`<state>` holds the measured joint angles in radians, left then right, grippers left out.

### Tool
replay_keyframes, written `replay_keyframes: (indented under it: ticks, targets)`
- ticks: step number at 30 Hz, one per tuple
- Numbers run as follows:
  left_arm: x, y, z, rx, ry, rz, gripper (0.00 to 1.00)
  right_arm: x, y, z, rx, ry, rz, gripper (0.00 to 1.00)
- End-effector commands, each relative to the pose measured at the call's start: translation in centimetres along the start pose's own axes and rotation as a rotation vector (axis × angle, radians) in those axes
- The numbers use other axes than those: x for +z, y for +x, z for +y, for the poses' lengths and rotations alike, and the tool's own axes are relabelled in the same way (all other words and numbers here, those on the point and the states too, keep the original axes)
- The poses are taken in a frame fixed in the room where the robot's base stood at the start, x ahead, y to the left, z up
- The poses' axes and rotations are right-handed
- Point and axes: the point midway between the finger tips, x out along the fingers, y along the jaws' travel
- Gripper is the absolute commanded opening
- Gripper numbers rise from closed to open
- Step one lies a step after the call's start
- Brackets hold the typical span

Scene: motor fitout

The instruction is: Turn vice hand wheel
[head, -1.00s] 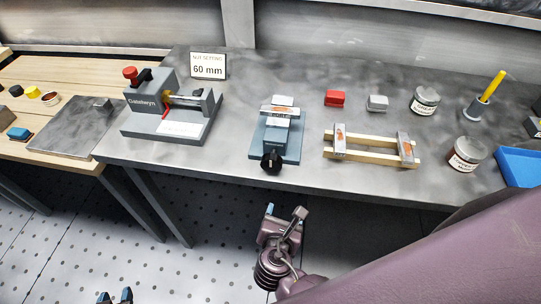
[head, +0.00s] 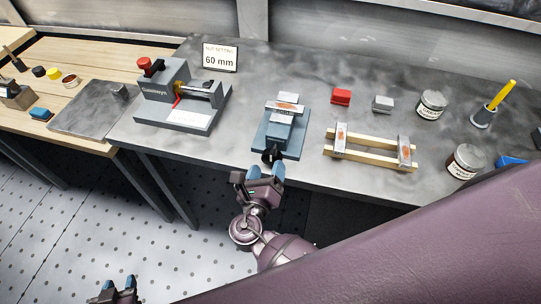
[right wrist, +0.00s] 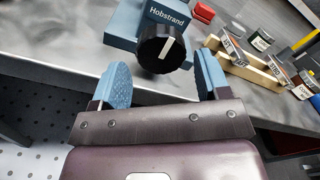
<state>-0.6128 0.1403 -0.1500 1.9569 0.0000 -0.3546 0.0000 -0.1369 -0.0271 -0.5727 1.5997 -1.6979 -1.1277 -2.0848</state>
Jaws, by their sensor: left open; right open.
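The blue vice (head: 282,130) stands near the front edge of the grey bench. Its black hand wheel (head: 271,154) faces the front edge. My right gripper (head: 262,172) is open just in front of the wheel. In the right wrist view its blue fingertips (right wrist: 163,80) lie to either side of and short of the wheel, with nothing between them. My left gripper (head: 117,284) is open and empty, low at the left, away from the bench.
A grey fixture with a red knob (head: 180,100) stands left of the vice, with a "60 mm" sign (head: 220,58) behind. Right of the vice are a wooden rack (head: 372,160), a red block (head: 341,96), a grey block (head: 383,104) and two jars (head: 432,104).

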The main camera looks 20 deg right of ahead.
Motion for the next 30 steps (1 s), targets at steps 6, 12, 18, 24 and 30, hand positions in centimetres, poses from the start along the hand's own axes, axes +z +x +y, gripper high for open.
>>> replay_keyframes:
  ticks: [6,12,18,24,30]
  targets:
    - [-0.2,-0.3,-0.1,0.000,0.000,-0.002,0.43,0.1,3.0,0.0,0.000,0.001,-0.001,0.69]
    - [-0.1,-0.4,-0.1,-0.001,0.000,-0.005,0.43,0.0,4.1,0.0,0.001,0.002,0.001,0.69]
    - [0.0,-0.4,-0.1,-0.001,-0.001,-0.007,0.43,0.0,4.2,0.0,0.001,0.002,0.001,0.69]
    - [0.1,-0.4,-0.1,-0.001,-0.001,-0.007,0.43,0.0,4.2,0.0,0.001,0.002,0.001,0.52]
    - [0.1,-0.4,-0.1,-0.001,-0.001,-0.008,0.43,0.0,4.1,0.0,0.001,0.004,0.001,0.35]
